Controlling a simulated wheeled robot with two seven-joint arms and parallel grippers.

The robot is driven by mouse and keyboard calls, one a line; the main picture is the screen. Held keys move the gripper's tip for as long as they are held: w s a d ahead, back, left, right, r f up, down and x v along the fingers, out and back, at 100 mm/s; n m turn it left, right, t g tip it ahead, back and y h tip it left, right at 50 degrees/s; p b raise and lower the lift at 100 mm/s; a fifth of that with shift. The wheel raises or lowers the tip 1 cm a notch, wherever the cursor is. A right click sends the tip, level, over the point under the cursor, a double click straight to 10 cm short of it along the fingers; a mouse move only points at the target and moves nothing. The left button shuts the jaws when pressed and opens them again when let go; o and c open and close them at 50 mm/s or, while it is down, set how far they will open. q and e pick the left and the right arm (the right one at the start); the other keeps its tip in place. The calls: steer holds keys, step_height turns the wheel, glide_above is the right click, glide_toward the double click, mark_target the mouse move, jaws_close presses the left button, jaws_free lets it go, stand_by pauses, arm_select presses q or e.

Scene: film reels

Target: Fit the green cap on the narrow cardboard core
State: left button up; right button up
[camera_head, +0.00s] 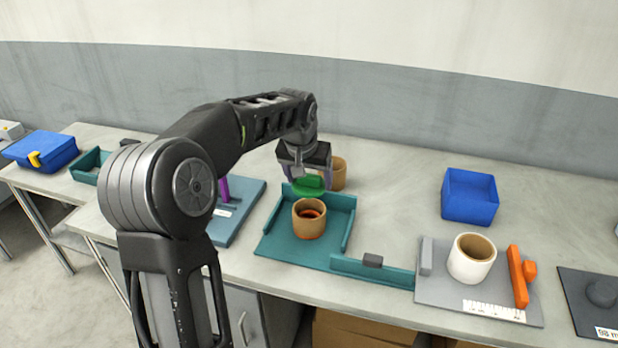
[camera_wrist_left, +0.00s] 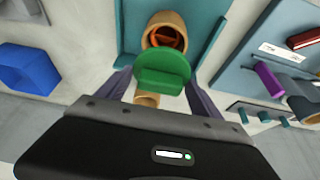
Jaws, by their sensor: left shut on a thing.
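The green cap (camera_head: 308,185) is held in my left gripper (camera_head: 306,180), which is shut on it; the cap also shows between the fingers in the left wrist view (camera_wrist_left: 163,70). A brown cardboard core (camera_head: 309,220) stands upright in the teal fixture (camera_head: 277,240), with something orange-red inside its open top. The cap is above and slightly behind this core, apart from it in the head view. Another cardboard core (camera_head: 340,172) stands behind the gripper, partly hidden. I cannot tell for sure which core is the narrow one. My right gripper is not in view.
A white-sided core (camera_head: 470,262) stands on a grey board (camera_head: 440,288) beside an orange tool (camera_head: 518,276). A blue bin (camera_head: 469,196) is at the back right. A blue-grey board (camera_head: 243,208) with a purple item lies left of the fixture. Bench between fixture and blue bin is clear.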

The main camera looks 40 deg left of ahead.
mark_target(307, 189)
arm_select(q)
steer(key=shift+d, duration=0.1)
steer(key=shift+f+b, duration=0.3)
steer(key=shift+f, duration=0.05)
steer(key=shift+f+b, duration=1.9)
steer(key=shift+f, duration=0.65)
steer(key=shift+f+b, duration=0.4)
steer(key=shift+f, duration=0.1)
steer(key=o, duration=1.1)
steer(key=shift+p+v, duration=2.65)
steer(key=shift+v, duration=2.5)
steer(key=shift+s+r, duration=0.15)
steer(key=shift+r, duration=0.2)
